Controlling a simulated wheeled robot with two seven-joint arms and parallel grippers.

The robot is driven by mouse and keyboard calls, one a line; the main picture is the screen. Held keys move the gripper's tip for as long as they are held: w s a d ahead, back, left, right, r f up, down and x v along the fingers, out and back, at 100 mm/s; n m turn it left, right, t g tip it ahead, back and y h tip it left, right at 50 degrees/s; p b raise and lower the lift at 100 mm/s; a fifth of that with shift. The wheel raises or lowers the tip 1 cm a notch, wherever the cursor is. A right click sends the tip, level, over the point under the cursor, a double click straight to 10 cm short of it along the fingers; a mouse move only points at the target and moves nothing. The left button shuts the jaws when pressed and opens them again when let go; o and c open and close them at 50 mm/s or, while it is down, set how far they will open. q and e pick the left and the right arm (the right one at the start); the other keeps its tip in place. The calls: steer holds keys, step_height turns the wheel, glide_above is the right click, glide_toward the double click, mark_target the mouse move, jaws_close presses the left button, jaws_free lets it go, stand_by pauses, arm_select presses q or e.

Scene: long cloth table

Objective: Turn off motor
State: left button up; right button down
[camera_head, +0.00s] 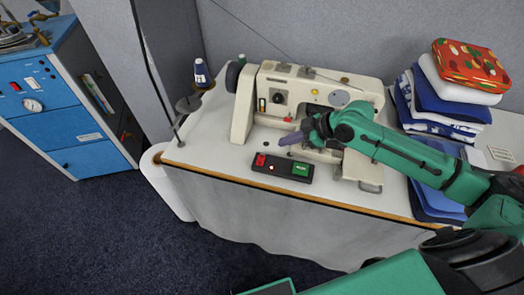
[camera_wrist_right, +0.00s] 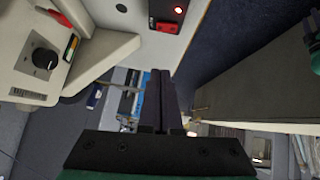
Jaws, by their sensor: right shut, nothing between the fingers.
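A black switch box (camera_head: 284,168) lies at the front of the sewing table, with a red button (camera_head: 260,160) on its left and a green button (camera_head: 301,169) on its right. A small light shows between them. In the right wrist view the box (camera_wrist_right: 165,12) is cut off by the top edge; its red button (camera_wrist_right: 164,27) and a glowing red light (camera_wrist_right: 179,10) show. My right gripper (camera_head: 284,140) is shut and empty, pointing left above and behind the box, apart from it. Its fingers (camera_wrist_right: 163,84) are together in the wrist view. My left gripper is not in view.
A cream sewing machine (camera_head: 300,92) stands just behind the right gripper. Folded cloth stacks (camera_head: 455,100) are at the right. A thread cone (camera_head: 201,73) is at the left. The white tabletop (camera_head: 215,140) left of the box is clear. A blue cabinet (camera_head: 75,125) stands on the floor.

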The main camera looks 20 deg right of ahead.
steer(key=p, duration=0.2)
glide_above(266, 161)
steer(key=f, duration=0.6)
steer(key=shift+s+a+f, duration=0.1)
steer(key=shift+a+f, duration=0.15)
steer(key=shift+f, duration=0.1)
step_height(266, 161, down, 3)
steer(key=shift+d+f+p, duration=0.1)
steer(key=shift+p, duration=0.3)
steer(key=shift+w+d+f, duration=0.1)
steer(key=shift+w+f, duration=0.1)
steer(key=shift+f, duration=0.35)
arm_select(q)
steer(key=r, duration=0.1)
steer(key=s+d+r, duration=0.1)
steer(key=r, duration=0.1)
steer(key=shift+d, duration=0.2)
